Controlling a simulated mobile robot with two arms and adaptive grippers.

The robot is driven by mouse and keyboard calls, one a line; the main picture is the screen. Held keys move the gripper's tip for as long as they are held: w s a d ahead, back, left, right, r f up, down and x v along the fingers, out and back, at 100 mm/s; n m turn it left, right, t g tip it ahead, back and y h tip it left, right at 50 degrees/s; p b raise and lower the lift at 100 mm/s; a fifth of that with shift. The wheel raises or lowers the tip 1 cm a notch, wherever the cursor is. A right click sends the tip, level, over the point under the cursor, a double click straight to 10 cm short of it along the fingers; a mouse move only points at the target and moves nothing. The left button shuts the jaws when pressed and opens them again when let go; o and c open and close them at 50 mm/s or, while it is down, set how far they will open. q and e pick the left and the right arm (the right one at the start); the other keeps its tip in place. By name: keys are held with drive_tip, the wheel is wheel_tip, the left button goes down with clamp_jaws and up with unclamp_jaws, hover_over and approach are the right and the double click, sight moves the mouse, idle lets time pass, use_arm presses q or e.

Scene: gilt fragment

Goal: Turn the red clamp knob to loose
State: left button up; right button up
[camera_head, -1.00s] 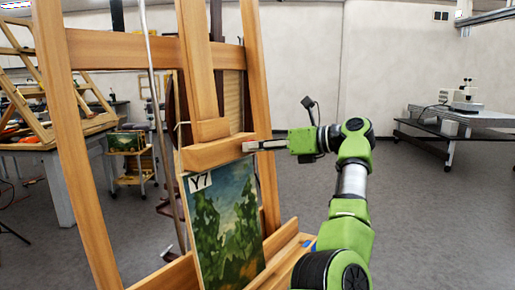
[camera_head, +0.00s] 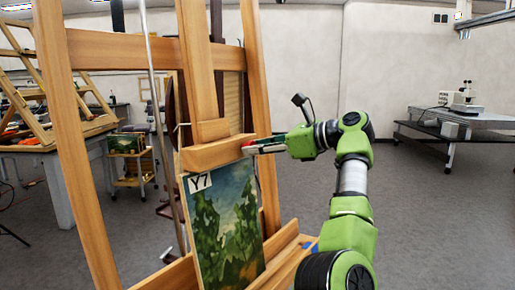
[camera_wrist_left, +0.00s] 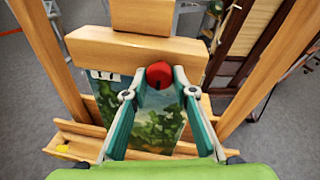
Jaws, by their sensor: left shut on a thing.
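The red clamp knob (camera_wrist_left: 159,75) is on the wooden clamp bar (camera_head: 215,153) of the easel. In the left wrist view, the knob sits between the two fingertips of my left gripper (camera_wrist_left: 158,82), on the near edge of the clamp bar (camera_wrist_left: 135,50). In the head view, my left gripper (camera_head: 253,147) reaches the right end of the bar from the right. It is shut on the knob, which is mostly hidden by the fingers there. My right gripper is in neither view.
A landscape painting (camera_head: 228,235) marked "Y7" stands under the bar on the easel's ledge (camera_head: 280,262). The easel's wooden posts (camera_head: 258,90) rise close to my gripper. Open grey floor lies to the right, before a dark table (camera_head: 470,138) with a microscope.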

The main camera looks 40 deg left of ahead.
use_arm(q)
drive_tip(key=shift+r, duration=0.1)
drive_tip(key=o, duration=1.1)
drive_tip(key=v, duration=1.2)
drive_tip(key=shift+d, duration=0.1)
